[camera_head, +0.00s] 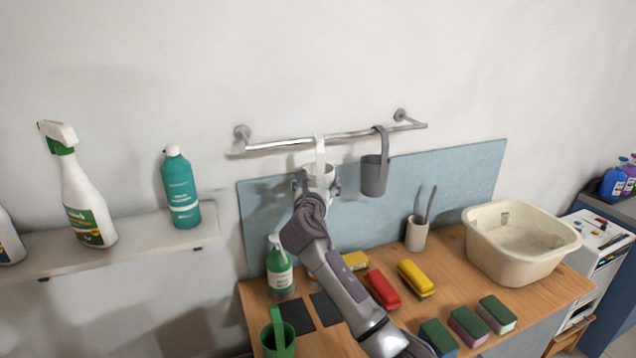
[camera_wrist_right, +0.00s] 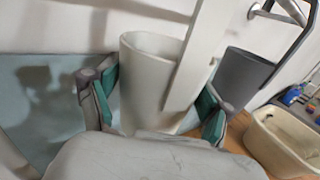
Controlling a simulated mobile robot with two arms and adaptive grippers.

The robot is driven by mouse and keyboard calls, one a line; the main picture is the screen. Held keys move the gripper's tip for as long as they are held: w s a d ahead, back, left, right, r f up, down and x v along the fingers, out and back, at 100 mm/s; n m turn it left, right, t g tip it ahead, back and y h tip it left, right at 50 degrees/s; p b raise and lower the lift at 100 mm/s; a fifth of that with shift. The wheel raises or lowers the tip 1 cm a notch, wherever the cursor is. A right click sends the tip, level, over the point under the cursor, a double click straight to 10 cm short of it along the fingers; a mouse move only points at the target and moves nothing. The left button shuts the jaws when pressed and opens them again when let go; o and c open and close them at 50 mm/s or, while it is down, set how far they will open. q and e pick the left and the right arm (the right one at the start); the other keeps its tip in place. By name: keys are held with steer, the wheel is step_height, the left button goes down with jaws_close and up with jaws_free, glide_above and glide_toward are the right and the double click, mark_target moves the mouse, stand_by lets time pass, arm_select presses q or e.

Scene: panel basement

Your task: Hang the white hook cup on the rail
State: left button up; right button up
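The white hook cup (camera_head: 321,171) is upright at the wall rail (camera_head: 345,134), left of the rail's middle. Its tall strap reaches up to the rail in the head view; I cannot tell whether the hook rests on the bar. My right gripper (camera_head: 319,186) has its fingers on both sides of the cup. My left gripper is not in view.
A grey hook cup (camera_head: 374,176) hangs on the rail to the right. A shelf (camera_head: 130,243) with bottles is at left. The wooden table (camera_head: 455,262) below holds a cream basin (camera_head: 520,262), a green bottle (camera_head: 279,271), a green cup (camera_head: 278,340), brushes and sponges.

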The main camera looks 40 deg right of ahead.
steer(key=shift+o, duration=1.2)
